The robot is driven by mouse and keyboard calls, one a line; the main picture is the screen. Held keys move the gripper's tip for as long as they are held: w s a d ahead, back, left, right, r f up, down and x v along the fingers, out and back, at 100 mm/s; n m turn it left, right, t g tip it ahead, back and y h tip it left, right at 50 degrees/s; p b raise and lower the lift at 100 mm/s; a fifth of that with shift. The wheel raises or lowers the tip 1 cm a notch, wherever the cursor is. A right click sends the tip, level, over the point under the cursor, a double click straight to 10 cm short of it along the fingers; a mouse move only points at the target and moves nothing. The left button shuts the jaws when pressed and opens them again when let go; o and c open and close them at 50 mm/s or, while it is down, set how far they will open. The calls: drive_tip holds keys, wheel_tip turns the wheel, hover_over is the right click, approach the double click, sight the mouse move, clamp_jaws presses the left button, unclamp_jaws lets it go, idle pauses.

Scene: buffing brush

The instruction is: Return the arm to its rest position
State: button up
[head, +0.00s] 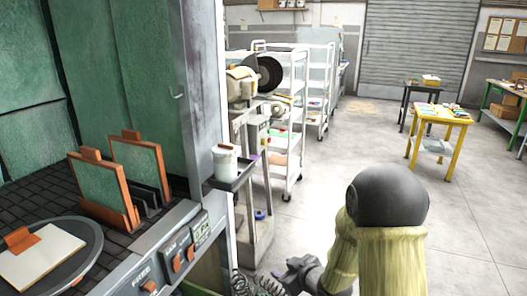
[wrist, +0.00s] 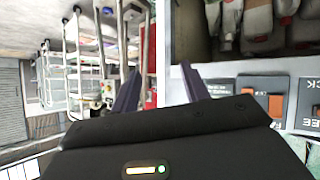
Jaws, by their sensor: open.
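My arm shows in the head view (head: 385,205) at the lower right, with a dark rounded joint and a yellowish ribbed sleeve. It is bent, and its grey end reaches left and down beside the cabinet front. My gripper (wrist: 160,88) shows in the wrist view with its two purple-grey fingers apart and nothing between them. In the head view only part of the gripper shows, low near the bottom edge, and its fingertips are hard to make out.
A green-walled cabinet (head: 150,80) with a control panel (head: 175,255) fills the left. A white cup (head: 224,160) stands in a small side tray. Coiled hose (head: 255,285) lies near my gripper. White shelves (head: 290,120) stand behind; a yellow table (head: 440,120) is farther right. Floor (head: 480,215) on the right is clear.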

drive_tip(key=s+d+r+m+g+h, duration=0.3)
drive_tip(key=s+d+m, duration=0.15)
drive_tip(key=s, duration=0.45)
drive_tip(key=s+d+r+m+g+h, duration=0.25)
drive_tip(key=s+d+m+g, duration=0.2)
drive_tip(key=s, duration=0.55)
wheel_tip(320, 180, up, 20)
drive_tip(key=p, duration=2)
drive_tip(key=shift+s+f, duration=0.15)
drive_tip(key=shift+s, duration=0.05)
drive_tip(key=shift+t+h, duration=0.25)
